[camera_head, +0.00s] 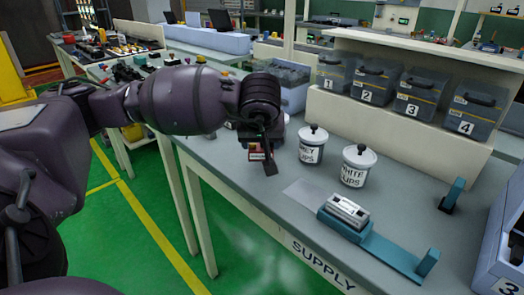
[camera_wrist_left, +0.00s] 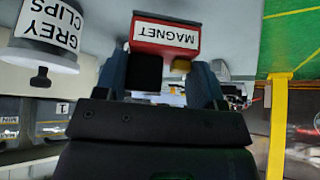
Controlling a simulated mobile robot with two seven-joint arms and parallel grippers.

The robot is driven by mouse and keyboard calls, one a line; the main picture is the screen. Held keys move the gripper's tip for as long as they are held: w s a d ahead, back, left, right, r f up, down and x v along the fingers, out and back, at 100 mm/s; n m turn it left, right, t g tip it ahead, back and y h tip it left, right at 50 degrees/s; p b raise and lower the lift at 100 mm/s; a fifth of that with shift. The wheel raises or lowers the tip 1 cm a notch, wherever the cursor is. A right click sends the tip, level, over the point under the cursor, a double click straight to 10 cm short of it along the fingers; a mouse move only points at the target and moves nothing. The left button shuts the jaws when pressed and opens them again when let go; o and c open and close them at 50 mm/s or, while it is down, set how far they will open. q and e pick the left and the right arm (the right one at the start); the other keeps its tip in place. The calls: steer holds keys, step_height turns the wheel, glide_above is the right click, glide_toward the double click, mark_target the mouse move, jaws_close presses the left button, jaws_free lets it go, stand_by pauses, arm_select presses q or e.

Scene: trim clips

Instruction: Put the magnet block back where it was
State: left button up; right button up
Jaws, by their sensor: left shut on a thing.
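The magnet block (camera_head: 256,155) is small and red with a white label. In the left wrist view the block (camera_wrist_left: 145,29) shows its MAGNET label upside down, between the fingertips. My left gripper (camera_head: 264,153) is shut on it, over the left part of the supply table (camera_head: 232,178). The gripper (camera_wrist_left: 162,72) also shows in the wrist view. I cannot tell whether the block touches the tabletop. My right gripper is not in view.
Grey clips (camera_head: 311,151) and white clips (camera_head: 355,172) tubs stand right of the gripper. A teal fixture (camera_head: 385,249) holds a white labelled part (camera_head: 348,211). Numbered bins (camera_head: 419,93) line a back shelf. A paler grey patch (camera_head: 304,192) of tabletop is bare.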

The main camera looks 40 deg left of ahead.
mark_target(261, 149)
arm_select(q)
step_height(261, 149, down, 3)
steer(key=shift+w+f, duration=0.1)
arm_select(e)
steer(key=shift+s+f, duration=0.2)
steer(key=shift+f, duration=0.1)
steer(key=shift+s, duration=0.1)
arm_select(q)
steer(key=o, duration=1.1)
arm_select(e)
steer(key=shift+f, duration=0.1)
arm_select(q)
steer(key=shift+o, duration=0.2)
